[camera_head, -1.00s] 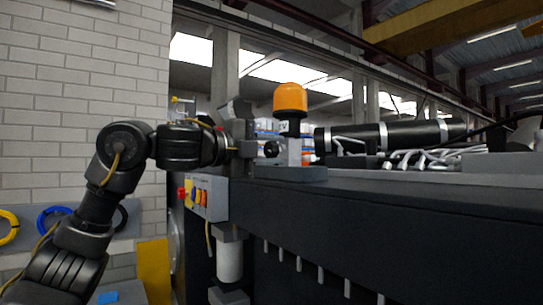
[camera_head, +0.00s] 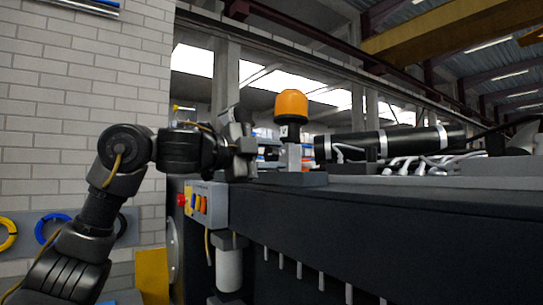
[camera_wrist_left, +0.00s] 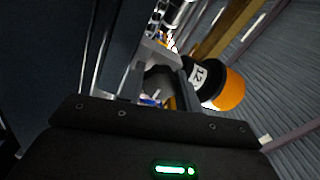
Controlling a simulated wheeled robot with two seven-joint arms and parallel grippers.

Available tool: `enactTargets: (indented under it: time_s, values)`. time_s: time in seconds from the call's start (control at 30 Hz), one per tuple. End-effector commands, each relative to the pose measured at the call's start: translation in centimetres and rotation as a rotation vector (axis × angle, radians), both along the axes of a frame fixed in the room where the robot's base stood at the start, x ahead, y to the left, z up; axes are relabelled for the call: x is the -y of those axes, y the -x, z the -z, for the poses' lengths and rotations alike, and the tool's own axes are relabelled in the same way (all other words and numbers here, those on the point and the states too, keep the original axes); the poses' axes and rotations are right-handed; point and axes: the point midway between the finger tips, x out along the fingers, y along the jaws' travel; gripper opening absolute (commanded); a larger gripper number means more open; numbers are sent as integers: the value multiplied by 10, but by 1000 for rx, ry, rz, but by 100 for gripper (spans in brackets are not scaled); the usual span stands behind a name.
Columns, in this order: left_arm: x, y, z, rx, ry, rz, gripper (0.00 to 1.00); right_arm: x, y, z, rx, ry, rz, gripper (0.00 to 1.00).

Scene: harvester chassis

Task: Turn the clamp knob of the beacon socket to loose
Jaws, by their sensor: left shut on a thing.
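The orange beacon (camera_head: 291,105) stands upright in its grey socket (camera_head: 294,155) on the dark chassis deck. In the left wrist view the beacon (camera_wrist_left: 228,90) is tilted, with a black base and a white label reading 12. My left gripper (camera_head: 268,154) reaches in from the left, level with the socket, and is shut on the clamp knob on the socket's left side. In the left wrist view the dark knob (camera_wrist_left: 158,78) shows between the two fingers. In the head view the fingers mostly hide it, and its turn angle cannot be told. My right gripper is out of view.
A grey switch box (camera_head: 210,203) with coloured buttons hangs below my left gripper. A brick wall (camera_head: 60,120) stands at the left.

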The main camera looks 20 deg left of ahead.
Motion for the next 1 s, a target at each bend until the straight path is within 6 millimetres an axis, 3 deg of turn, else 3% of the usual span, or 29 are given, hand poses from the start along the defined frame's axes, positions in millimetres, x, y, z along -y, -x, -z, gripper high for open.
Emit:
enactTargets:
  time_s: [0.13,0.17,0.3,1.0]
  values:
    - [-1,0,-1,1,5,-2,11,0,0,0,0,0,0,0]
    - [-1,0,-1,1,5,-2,36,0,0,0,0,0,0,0]
    - [-1,0,-1,1,3,-2,54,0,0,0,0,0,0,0]
    - [2,-1,4,-5,-7,2,55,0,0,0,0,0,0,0]
